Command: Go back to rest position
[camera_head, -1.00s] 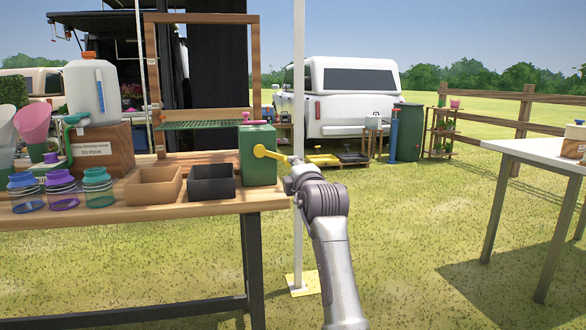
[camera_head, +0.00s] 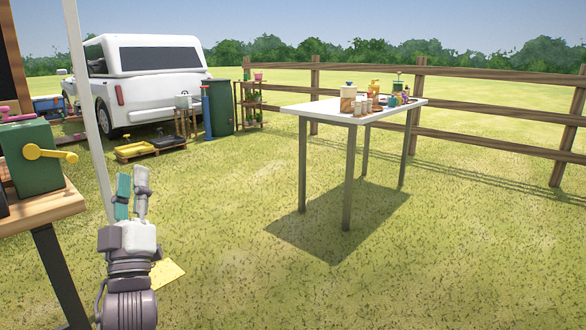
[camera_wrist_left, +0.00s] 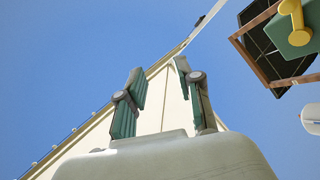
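My left gripper (camera_head: 131,197) is in the lower left of the head view, fingers pointing up. It stands to the right of the wooden table's corner, clear of it. In the left wrist view its two green-grey fingers (camera_wrist_left: 163,100) are apart with nothing between them, so it is open and empty. Behind them show blue sky and a beige canopy (camera_wrist_left: 165,98). My right gripper is not in view.
A wooden table (camera_head: 50,206) with a green box (camera_head: 35,165) and its yellow crank (camera_head: 50,153) is at the left edge. A white pole (camera_head: 88,110) stands beside it. A white table (camera_head: 318,112) with small items stands farther off.

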